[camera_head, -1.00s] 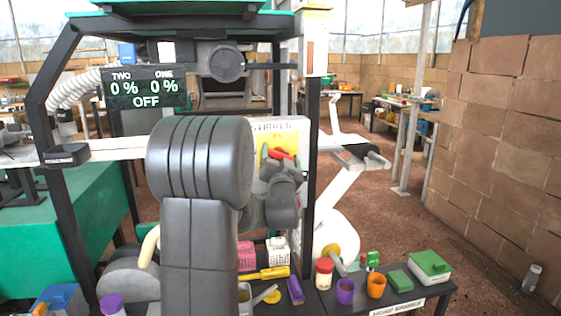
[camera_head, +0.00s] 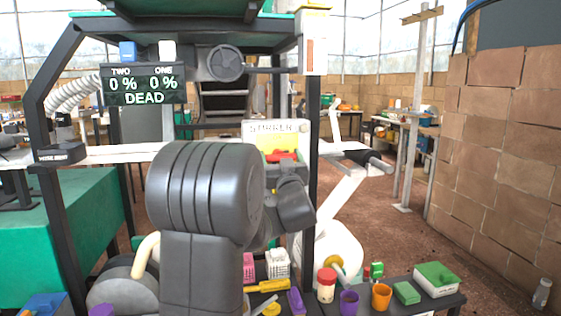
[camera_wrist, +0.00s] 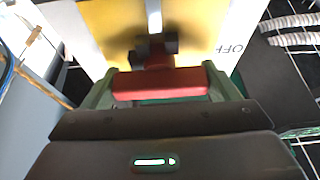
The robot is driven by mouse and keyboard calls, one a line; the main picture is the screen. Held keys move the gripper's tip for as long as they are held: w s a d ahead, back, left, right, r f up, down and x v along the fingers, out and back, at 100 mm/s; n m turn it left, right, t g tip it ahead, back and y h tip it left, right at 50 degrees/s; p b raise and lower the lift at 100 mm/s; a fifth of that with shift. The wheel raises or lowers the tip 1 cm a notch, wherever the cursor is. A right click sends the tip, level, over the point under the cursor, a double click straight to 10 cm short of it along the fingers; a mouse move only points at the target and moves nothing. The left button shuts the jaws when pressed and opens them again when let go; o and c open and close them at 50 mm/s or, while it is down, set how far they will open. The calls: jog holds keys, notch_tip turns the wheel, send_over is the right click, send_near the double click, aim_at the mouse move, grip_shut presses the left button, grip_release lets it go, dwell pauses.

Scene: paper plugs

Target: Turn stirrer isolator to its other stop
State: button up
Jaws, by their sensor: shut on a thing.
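The stirrer isolator is a white box (camera_head: 254,131) with a yellow plate (camera_head: 280,142) and a red handle (camera_head: 283,156), just right of my arm in the head view. In the wrist view the red handle (camera_wrist: 160,84) lies crosswise in front of the yellow plate (camera_wrist: 112,30), and part of the word OFF shows to the right. My gripper (camera_wrist: 158,78) is shut on the red handle, with a green finger at each end of it. The handle's pivot is dark and blurred. My arm hides the lower part of the box in the head view.
A display (camera_head: 144,86) reads TWO 0 %, ONE 0 % and DEAD. A black frame post (camera_head: 312,150) stands close right of the isolator. Cups, a red-lidded jar (camera_head: 326,284) and a green-topped box (camera_head: 436,279) stand on the bench below.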

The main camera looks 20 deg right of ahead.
jog(key=o, duration=0.9)
jog(key=shift+s, duration=0.1)
jog(key=p+v, duration=0.1)
jog(key=v, duration=1.2)
jog(key=shift+s, duration=0.3)
jog(key=shift+a+f, duration=0.1)
jog(key=shift+f, duration=0.05)
jog(key=x, duration=1.4)
jog(key=shift+b, duration=0.4)
jog(key=shift+s+f, duration=0.1)
jog(key=shift+s, duration=0.05)
